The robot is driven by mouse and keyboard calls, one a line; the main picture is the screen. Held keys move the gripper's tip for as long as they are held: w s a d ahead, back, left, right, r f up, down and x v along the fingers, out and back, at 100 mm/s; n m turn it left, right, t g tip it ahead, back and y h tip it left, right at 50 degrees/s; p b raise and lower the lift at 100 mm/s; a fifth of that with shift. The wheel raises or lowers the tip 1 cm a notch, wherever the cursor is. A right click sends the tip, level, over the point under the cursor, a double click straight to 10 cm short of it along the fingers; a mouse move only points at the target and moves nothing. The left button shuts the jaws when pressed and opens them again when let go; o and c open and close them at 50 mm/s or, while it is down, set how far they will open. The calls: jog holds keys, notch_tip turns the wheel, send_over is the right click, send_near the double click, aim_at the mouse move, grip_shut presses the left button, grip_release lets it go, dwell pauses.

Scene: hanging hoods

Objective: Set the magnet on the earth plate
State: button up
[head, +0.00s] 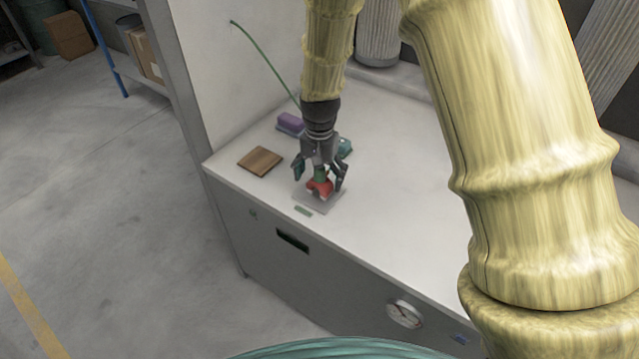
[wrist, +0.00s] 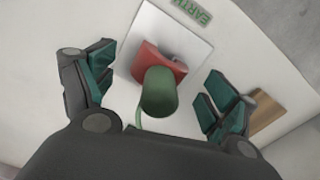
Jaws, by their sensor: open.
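The magnet (head: 320,187) is red with a green upright grip; in the wrist view its red body (wrist: 158,63) and round green end (wrist: 158,92) show. It is at the grey square plate (head: 331,203), whose green label reads "EARTH" in the wrist view (wrist: 193,10). The red body overlaps the plate's near part; I cannot tell whether all of it rests on the plate. My gripper (head: 319,179) is open above the magnet, one finger on each side of the green grip, with visible gaps in the wrist view (wrist: 162,91).
A brown wooden square (head: 260,161) lies to the left on the white bench (head: 390,165). A purple block (head: 290,121) on a bluish plate is behind. A teal piece (head: 345,146) is partly hidden behind my gripper. The bench's front edge is near; its right side is clear.

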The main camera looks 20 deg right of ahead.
jog(key=shift+r+b, duration=0.5)
jog(key=shift+r, duration=3.9)
